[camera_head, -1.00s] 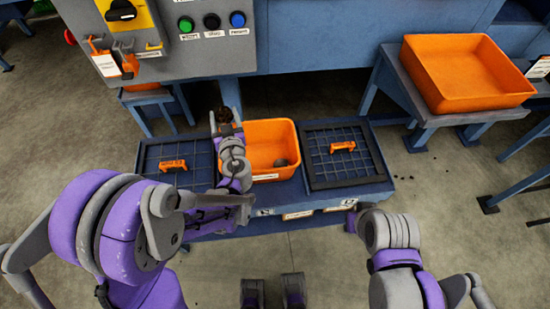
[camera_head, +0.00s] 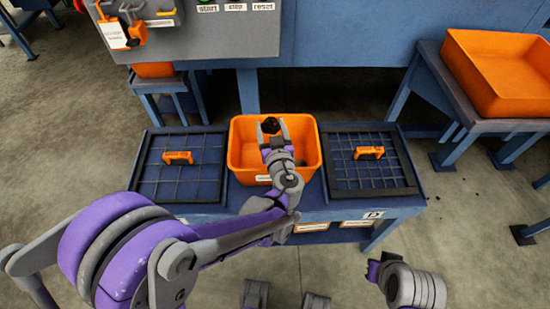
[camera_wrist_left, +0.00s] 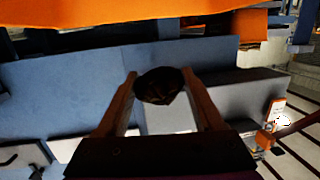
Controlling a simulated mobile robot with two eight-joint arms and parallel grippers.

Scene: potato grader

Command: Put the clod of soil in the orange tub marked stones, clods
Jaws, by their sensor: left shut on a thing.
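The clod of soil (camera_head: 270,125) is a small dark brown lump held at the tips of my left gripper (camera_head: 271,134). In the left wrist view the clod (camera_wrist_left: 160,86) sits between the two fingers. The orange tub (camera_head: 311,141) stands open on the blue bench, with a white label on its front too small to read. In the head view my left gripper and the clod overlap the tub's opening, toward its far side. My gripper hides part of the tub's inside. My right arm shows at the lower right, but its fingers cannot be made out.
A dark mesh panel with an orange handle (camera_head: 178,157) lies left of the tub, and another with an orange handle (camera_head: 369,152) lies right. A larger orange bin (camera_head: 490,75) stands on a bench at the right. A grey control panel (camera_head: 235,35) overhangs behind.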

